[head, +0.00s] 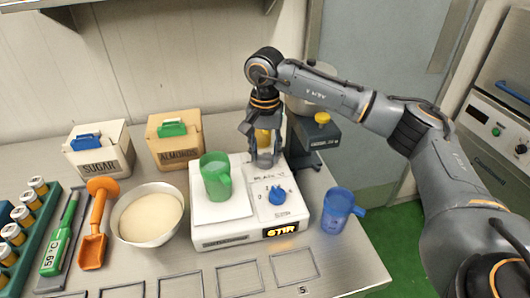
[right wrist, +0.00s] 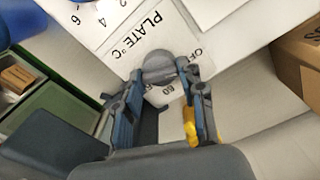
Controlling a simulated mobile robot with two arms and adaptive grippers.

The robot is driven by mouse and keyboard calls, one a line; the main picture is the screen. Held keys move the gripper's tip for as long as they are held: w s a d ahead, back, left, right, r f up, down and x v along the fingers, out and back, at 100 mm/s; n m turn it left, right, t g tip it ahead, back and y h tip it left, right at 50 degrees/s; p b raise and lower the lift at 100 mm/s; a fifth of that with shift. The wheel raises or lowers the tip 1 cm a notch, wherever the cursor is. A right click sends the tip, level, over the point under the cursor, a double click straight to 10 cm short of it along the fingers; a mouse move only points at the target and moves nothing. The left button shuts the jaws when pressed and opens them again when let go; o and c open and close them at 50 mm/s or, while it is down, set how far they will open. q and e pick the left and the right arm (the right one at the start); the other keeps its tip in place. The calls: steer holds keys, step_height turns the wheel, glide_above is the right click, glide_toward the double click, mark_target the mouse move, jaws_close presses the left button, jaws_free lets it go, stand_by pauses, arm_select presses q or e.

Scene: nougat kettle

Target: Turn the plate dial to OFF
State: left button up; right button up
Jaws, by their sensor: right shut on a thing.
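The white hot-plate unit (head: 214,232) stands on the bench with a lit STIR display. Its grey plate dial (right wrist: 158,66) shows in the right wrist view, beside the lettering "PLATE °C". OFF is printed to the right of the dial and 60 below it. My right gripper (right wrist: 164,84) is shut on this dial, one finger on each side. In the head view the right gripper (head: 263,157) reaches down to the unit's back right part. Where the dial points cannot be told. My left gripper is not in view.
A blue dial (head: 277,195) sits close in front of the gripper. A green jug (head: 215,178) stands on the plate, and a blue jug (head: 337,210) right of the unit. A dark device (head: 318,140) stands behind. A bowl (head: 148,214) and an almonds box (head: 176,141) are left.

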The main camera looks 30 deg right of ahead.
mark_target(265, 155)
steer(key=shift+r, duration=0.1)
stand_by(0.3)
steer(key=o, duration=1.2)
steer(key=shift+c, duration=0.2)
step_height(265, 155, up, 12)
